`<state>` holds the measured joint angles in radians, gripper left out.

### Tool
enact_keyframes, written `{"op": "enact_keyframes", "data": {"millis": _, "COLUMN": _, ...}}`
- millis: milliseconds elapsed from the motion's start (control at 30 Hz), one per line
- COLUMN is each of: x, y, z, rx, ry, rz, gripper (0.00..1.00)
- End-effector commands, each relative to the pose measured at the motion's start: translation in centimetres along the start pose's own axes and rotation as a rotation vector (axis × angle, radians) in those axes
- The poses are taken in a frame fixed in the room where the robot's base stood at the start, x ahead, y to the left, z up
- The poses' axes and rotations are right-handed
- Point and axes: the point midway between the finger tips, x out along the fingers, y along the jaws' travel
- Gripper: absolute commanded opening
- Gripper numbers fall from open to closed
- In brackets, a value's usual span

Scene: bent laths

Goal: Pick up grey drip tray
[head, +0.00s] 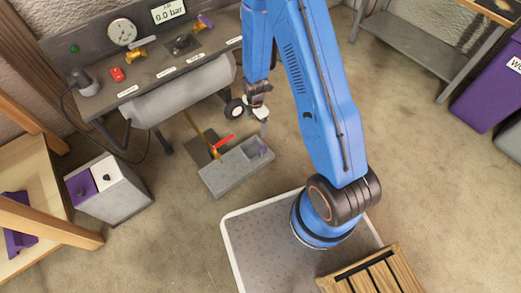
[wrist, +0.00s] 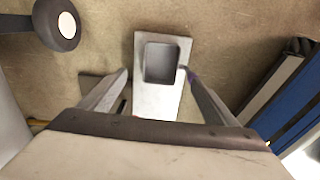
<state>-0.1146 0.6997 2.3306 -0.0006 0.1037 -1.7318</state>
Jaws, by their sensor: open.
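The grey drip tray (head: 232,174) lies on the floor in front of the workbench, a flat oblong with a recess at its right end in the head view. In the wrist view the tray (wrist: 158,103) runs up the middle, with its square recess at the far end. My gripper (head: 264,128) is above the recessed end in the head view. In the wrist view my gripper (wrist: 155,72) is open, with one finger on each side of the tray. The fingers look empty; I cannot tell how high they are above it. My gripper's body hides the tray's near end.
A red-handled valve (head: 224,140) and a brass pipe stand at the tray's back edge. A grey cylindrical tank (head: 185,92) with a wheel (head: 235,109) is behind. A grey-and-purple box (head: 108,190) is at left, a wooden crate (head: 372,278) at front right.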

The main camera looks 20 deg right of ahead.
Motion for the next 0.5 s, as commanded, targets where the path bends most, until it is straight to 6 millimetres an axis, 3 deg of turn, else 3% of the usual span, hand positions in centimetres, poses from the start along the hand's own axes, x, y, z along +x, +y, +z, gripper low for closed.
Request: {"op": "enact_keyframes", "data": {"millis": 500, "x": 5.5, "y": -0.3, "z": -0.2, "rx": -0.038, "ry": 0.002, "rz": -0.01, "gripper": 0.83}}
